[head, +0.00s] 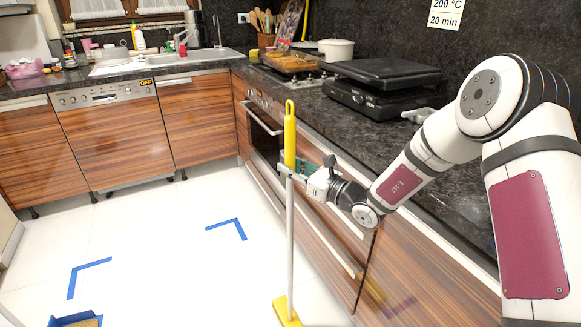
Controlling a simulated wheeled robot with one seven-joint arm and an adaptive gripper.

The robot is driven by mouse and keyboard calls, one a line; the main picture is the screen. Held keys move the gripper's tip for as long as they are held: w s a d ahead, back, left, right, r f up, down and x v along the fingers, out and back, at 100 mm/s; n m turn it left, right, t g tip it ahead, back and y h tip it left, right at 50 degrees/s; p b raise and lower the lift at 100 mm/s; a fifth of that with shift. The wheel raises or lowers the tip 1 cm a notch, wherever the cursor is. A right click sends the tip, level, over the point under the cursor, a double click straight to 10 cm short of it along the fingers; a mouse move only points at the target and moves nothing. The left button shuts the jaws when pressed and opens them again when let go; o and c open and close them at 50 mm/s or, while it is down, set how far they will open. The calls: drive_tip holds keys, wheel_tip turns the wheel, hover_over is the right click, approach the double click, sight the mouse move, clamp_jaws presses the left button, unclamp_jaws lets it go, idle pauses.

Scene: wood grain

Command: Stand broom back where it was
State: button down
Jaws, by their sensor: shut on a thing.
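A broom (289,240) with a yellow upper handle, a pale grey shaft and a yellow head stands nearly upright in front of the oven and lower cabinets. Its yellow head (287,312) is low in the view, at or close to the white floor; I cannot tell if it touches. My gripper (289,171) is shut on the shaft just below or at the lower end of the yellow grip. My arm reaches in from the right.
Blue tape corners (228,228) mark the floor left of the broom, with another tape corner (86,272) farther left. A blue-edged item (75,319) lies at the bottom left. The counter (400,150) with a black grill (380,88) runs along the right. The middle floor is clear.

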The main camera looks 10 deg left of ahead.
drive_tip(key=shift+f, duration=0.3)
unclamp_jaws()
drive_tip(key=shift+f, duration=0.15)
idle(0.4)
idle(0.6)
